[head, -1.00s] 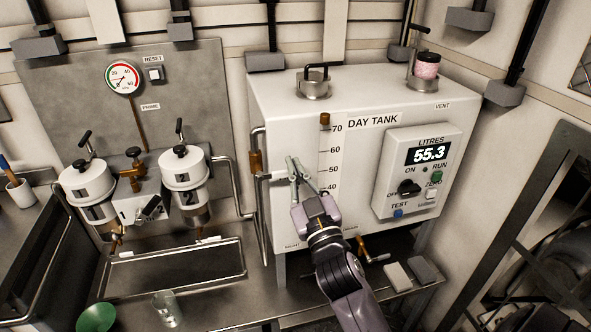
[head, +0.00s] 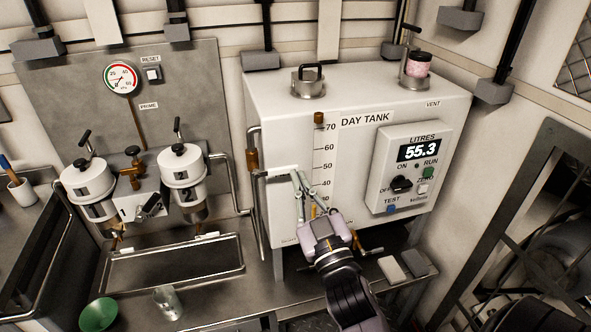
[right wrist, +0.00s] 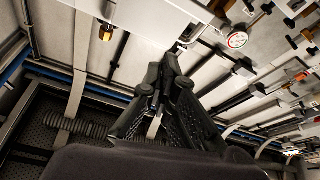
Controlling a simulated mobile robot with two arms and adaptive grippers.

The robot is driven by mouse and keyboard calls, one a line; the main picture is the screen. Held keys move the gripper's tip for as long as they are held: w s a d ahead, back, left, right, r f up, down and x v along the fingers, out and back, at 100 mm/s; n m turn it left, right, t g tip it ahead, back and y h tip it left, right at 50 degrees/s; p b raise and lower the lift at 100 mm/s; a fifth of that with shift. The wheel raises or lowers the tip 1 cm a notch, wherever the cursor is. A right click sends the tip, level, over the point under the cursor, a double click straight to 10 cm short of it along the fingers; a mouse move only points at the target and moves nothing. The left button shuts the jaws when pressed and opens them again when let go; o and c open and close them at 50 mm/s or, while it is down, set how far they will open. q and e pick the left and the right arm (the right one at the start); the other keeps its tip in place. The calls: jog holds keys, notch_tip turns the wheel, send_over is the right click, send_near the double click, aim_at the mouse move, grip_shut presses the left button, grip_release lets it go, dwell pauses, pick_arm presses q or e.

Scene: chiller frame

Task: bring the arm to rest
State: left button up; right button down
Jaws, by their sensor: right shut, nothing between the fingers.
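My right gripper (head: 302,188) is in front of the white day tank (head: 290,122) in the head view, near the lower part of its scale. Its fingers point up and away and hold nothing. In the right wrist view the dark fingers (right wrist: 165,85) come together at their tips. Whether the gripper touches the tank front cannot be told. The arm hides part of the tank's lower front and the bench edge. My left gripper is not in view.
A control box (head: 415,165) reading 55.3 is on the tank's right. Two white canisters (head: 88,180) (head: 182,168) stand left, behind a tray (head: 175,265). A glass (head: 168,302) and green funnel (head: 98,315) are at the front.

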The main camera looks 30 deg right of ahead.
jog(key=w+a+f+g+y, duration=0.1)
jog(key=a+f+g, duration=0.1)
jog(key=f, duration=0.9)
jog(key=w+a+f+g+y, duration=0.1)
jog(key=a+f+g+y, duration=0.1)
jog(key=f, duration=0.8)
jog(key=s+a+f+n+g+y+p, duration=0.1)
jog(key=s+a+f+g, duration=0.15)
jog(key=f, duration=0.95)
jog(key=s+a+f+g+p, duration=0.1)
jog(key=s+f+g, duration=0.3)
jog(key=f, duration=0.8)
jog(key=s+f+g, duration=0.4)
jog(key=s+f, duration=0.9)
jog(key=f, duration=0.2)
jog(key=s+d+f+g, duration=0.1)
jog(key=s+f+g, duration=0.2)
jog(key=s, duration=0.8)
jog(key=s+d+f+g, duration=0.2)
jog(key=s+f, duration=0.3)
jog(key=s, duration=0.6)
jog(key=shift+f+g+p, duration=0.4)
jog(key=shift+g+p, duration=0.05)
jog(key=shift+w+n, duration=0.1)
jog(key=shift+n, duration=0.2)
